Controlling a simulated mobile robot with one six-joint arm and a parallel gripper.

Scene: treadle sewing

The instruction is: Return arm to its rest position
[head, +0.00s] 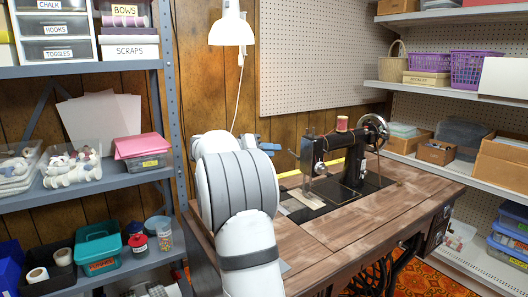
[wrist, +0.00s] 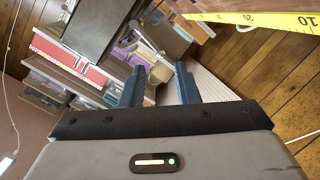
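My white arm (head: 238,190) rises in front of the sewing table in the head view, bent at a joint with grey bands. My gripper shows in the wrist view (wrist: 157,80) as two blue fingers standing apart, with nothing visible between them. In the head view only a small blue part of it shows beside the arm, and the rest is hidden. The black sewing machine (head: 352,170) stands on the wooden table (head: 345,232) to the right of my arm. A pink thread spool (head: 342,123) sits on top of the machine.
A white lamp (head: 231,30) hangs above my arm. Shelves with boxes stand at left (head: 110,71) and right (head: 420,164). A yellow measuring strip (wrist: 270,22) crosses the upper right of the wrist view. The table's front right surface is clear.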

